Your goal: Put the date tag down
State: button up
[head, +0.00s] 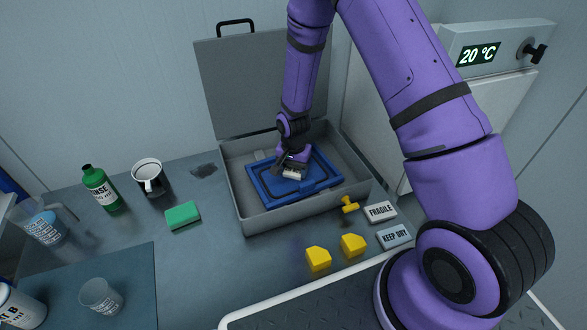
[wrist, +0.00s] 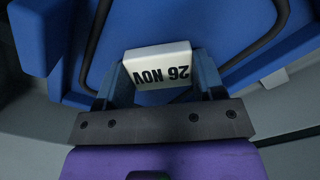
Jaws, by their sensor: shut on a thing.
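My gripper (head: 291,167) is shut on the white date tag (wrist: 157,66), which reads "26 NOV" and appears upside down in the wrist view. In the head view the date tag (head: 292,174) shows as a small pale block under the fingers. It is over the blue case (head: 262,187), which lies inside the open grey box (head: 243,210). In the wrist view the blue case (wrist: 225,22) lies behind the tag. I cannot tell whether the tag touches the case.
The grey box's lid (head: 228,85) stands open at the back. A "FRAGILE" tag (head: 381,212), a "KEEP DRY" tag (head: 394,237), a yellow T-shaped piece (head: 349,205) and two yellow blocks (head: 318,259) lie in front. A green sponge (head: 183,215), mug (head: 149,177) and green bottle (head: 101,188) are left.

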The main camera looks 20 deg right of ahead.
jog(key=o, duration=0.9)
notch_tip(320, 180, up, 13)
notch_tip(320, 180, up, 13)
jog(key=n+t, duration=0.1)
jog(key=n, duration=0.1)
send_over(294, 171)
jog(key=s+d, duration=0.2)
jog(key=s, duration=0.1)
jog(key=s+d+r+n+t, duration=0.3)
jog(key=s+r+n, duration=0.1)
jog(key=s+r, duration=1.2)
jog(key=s+d+r+n+t, duration=0.1)
jog(key=s+r, duration=0.3)
jog(key=s, duration=0.6)
jog(key=shift+n, duration=0.4)
jog(key=shift+d, duration=0.1)
